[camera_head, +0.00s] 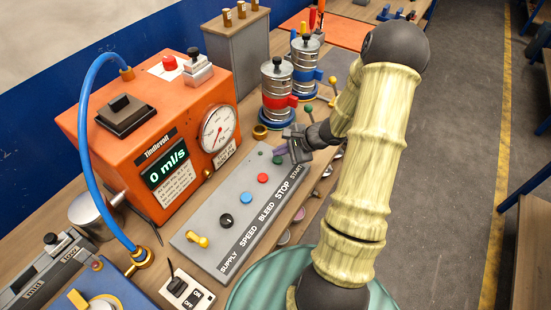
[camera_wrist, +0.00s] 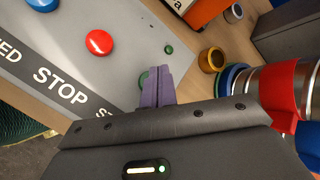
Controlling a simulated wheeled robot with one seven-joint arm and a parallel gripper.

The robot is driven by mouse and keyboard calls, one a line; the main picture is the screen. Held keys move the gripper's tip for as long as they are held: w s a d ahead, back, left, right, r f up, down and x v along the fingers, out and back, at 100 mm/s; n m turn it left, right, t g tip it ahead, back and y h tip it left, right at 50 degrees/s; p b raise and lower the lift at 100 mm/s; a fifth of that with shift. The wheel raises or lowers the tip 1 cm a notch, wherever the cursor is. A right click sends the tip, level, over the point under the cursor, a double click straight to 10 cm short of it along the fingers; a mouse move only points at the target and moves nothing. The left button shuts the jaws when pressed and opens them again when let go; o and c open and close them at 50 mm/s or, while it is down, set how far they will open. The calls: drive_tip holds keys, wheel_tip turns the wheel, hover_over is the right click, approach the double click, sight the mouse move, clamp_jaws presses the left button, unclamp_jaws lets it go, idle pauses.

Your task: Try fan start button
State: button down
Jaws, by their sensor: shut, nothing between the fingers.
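The grey control panel (camera_head: 215,232) lies on the bench, with a label strip reading SUPPLY, SPEED, BLEED, STOP, START. The green start button (camera_head: 277,160) is at its far end, beside the START label. In the wrist view the green button (camera_wrist: 144,78) is partly hidden by my purple fingers. My gripper (camera_head: 282,149) is shut and empty, with its fingertips (camera_wrist: 158,70) at or just above the button. I cannot tell whether they touch it. The red stop button (camera_head: 263,178) is the neighbour; it also shows in the wrist view (camera_wrist: 99,42).
A blue button (camera_head: 246,198), black knob (camera_head: 226,220) and yellow lever (camera_head: 197,240) share the panel. The orange machine (camera_head: 185,100), reading 0 ml/s, stands behind. Metal canisters (camera_head: 279,88) with red and blue bands stand close beyond my gripper. A small green light (camera_wrist: 168,49) is nearby.

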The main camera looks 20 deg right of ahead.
drive_tip(key=shift+s+d, duration=0.1)
drive_tip(key=shift+d, duration=0.25)
drive_tip(key=shift+a, duration=0.2)
drive_tip(key=shift+f, duration=0.15)
drive_tip(key=shift+f+b, duration=0.3)
drive_tip(key=shift+b, duration=0.4)
drive_tip(key=shift+f+b, duration=0.4)
drive_tip(key=shift+b, duration=0.15)
idle(0.8)
drive_tip(key=shift+r, duration=0.1)
drive_tip(key=shift+r+p, duration=0.4)
drive_tip(key=shift+r, duration=0.35)
